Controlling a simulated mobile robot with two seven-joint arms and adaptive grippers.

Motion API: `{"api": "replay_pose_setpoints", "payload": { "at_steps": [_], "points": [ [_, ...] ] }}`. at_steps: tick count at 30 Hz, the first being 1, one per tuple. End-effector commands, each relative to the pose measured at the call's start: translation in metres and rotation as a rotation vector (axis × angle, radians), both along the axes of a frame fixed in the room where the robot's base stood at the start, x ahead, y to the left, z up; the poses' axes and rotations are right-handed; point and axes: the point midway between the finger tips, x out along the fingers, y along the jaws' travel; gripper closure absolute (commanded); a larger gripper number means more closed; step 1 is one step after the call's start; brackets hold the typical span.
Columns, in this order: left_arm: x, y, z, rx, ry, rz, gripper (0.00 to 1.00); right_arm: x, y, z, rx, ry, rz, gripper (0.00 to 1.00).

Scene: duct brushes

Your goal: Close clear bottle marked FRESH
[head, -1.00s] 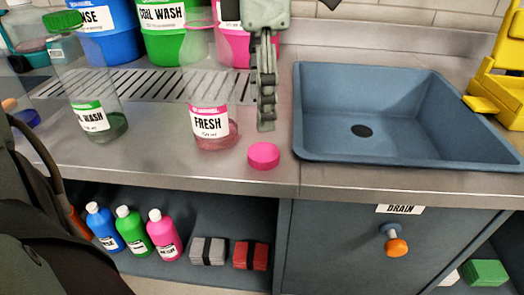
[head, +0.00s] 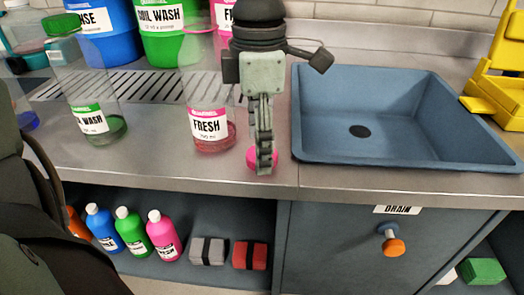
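The clear bottle marked FRESH (head: 210,125) stands upright on the steel counter, with pink liquid at its bottom. Its see-through upper part overlaps the tubs behind, and I cannot make out a cap on it. A pink round cap (head: 250,160) lies on the counter just right of the bottle. My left gripper (head: 264,165) points straight down in front of the cap and hides its middle. Its fingers show edge-on, one behind the other, so neither their opening nor contact with the cap is clear. My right gripper is not in view.
A clear bottle with a green cap (head: 62,24) stands left of FRESH. Blue (head: 105,45), green and pink tubs stand behind. A blue sink (head: 430,125) is to the right, with a yellow object (head: 495,95) beyond.

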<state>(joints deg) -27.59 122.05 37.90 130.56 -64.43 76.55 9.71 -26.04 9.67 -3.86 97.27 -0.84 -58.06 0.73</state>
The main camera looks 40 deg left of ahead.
Motion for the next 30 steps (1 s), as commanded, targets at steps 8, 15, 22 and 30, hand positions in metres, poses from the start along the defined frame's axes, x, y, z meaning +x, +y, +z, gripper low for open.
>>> {"api": "replay_pose_setpoints", "payload": {
  "at_steps": [8, 15, 22, 30],
  "points": [
    [0.0, 0.0, -0.0102, -0.001, -0.002, 0.0, 0.32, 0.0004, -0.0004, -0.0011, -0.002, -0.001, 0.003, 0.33],
    [0.0001, 0.0001, -0.01, 0.0, -0.001, 0.0, 0.38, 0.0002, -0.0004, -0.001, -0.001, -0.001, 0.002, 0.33],
    [0.0001, 0.0001, -0.0098, 0.0, -0.001, 0.0, 0.66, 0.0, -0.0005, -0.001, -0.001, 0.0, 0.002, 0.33],
    [0.0001, 0.0001, -0.0096, 0.0, -0.001, 0.0, 0.67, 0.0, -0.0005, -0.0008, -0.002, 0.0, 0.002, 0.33]
  ]
}}
